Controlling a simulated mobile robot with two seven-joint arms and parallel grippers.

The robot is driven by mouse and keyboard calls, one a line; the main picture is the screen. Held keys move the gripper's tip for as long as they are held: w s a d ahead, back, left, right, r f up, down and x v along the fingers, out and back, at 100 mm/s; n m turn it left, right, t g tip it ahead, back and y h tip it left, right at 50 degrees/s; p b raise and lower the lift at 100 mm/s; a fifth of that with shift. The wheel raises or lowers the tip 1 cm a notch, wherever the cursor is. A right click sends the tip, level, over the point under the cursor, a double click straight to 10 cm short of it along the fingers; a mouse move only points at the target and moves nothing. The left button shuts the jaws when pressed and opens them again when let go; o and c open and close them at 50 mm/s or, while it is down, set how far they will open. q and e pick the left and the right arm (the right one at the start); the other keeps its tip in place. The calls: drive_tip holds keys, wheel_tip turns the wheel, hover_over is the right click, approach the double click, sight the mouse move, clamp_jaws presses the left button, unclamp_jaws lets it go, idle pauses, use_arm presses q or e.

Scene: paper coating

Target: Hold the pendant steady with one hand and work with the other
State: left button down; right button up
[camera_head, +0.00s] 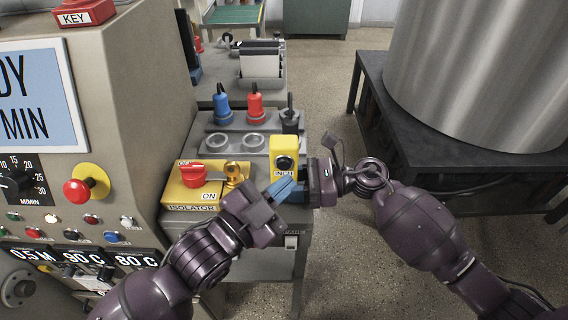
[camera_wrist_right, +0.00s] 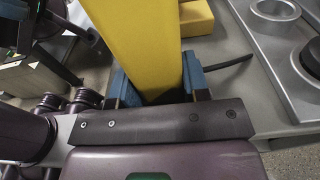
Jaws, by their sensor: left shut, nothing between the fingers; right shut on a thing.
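The yellow pendant (camera_head: 284,156) stands at the right edge of the grey bench, with a round black button on its front. My right gripper (camera_head: 302,190) is shut on the pendant from the right. In the right wrist view its blue fingers (camera_wrist_right: 157,85) sit on both sides of the pendant's yellow body (camera_wrist_right: 135,35). My left gripper (camera_head: 284,189) is shut and empty. Its blue fingertips are just below and in front of the pendant's button face and hide its lower part; I cannot tell whether they touch it.
A yellow isolator box (camera_head: 201,195) with a red switch (camera_head: 192,173) and a brass padlock (camera_head: 235,172) lies left of the pendant. Blue (camera_head: 221,104) and red (camera_head: 255,103) plugs stand behind. The control panel (camera_head: 90,150) is at left, a steel drum (camera_head: 480,70) at right.

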use_arm(q)
drive_tip(key=shift+s, duration=2.1)
use_arm(e)
drive_tip(key=o, duration=0.8)
